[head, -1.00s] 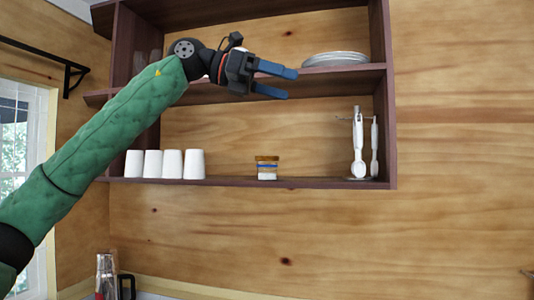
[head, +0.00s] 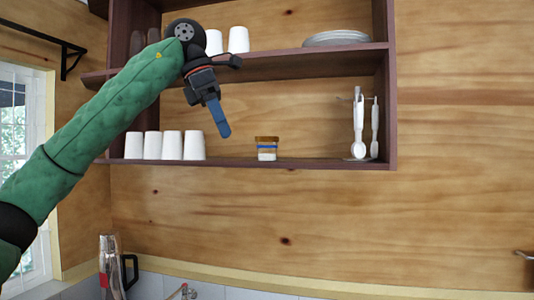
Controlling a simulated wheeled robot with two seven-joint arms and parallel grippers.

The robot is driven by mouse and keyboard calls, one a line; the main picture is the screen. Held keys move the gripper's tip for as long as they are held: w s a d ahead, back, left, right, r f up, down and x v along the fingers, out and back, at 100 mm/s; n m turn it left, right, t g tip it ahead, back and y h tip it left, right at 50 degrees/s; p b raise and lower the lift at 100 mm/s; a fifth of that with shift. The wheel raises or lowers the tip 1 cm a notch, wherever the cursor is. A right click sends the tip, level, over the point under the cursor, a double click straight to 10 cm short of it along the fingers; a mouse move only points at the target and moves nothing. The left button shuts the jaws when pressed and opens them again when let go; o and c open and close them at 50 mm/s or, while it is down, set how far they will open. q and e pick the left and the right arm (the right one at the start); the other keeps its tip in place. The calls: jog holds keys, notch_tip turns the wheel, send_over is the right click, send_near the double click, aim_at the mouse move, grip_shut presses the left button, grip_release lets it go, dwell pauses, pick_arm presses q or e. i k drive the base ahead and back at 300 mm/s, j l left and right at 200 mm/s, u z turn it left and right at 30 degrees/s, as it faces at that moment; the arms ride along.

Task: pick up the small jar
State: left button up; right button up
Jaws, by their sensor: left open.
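The small jar (head: 267,149) stands upright on the lower shelf (head: 310,163) of the wall cabinet. It has a brown lid, a blue band and a pale lower part. My left gripper (head: 222,130) hangs to the left of the jar and a little higher, with its blue fingers pointing down and slightly right. It is open and holds nothing; its fingers overlap in this view, so the gap is hidden. It is apart from the jar. My right gripper is out of view.
Several white cups (head: 172,145) stand left of the jar. White utensils (head: 358,125) hang on a stand at the right. Plates (head: 337,38) and two cups (head: 238,39) are on the upper shelf (head: 290,64). The shelf beside the jar is clear.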

aim_at(266, 151)
jog(key=i+j, duration=0.15)
jog(key=i, duration=0.35)
jog(key=i+j, duration=0.15)
jog(key=i, duration=0.3)
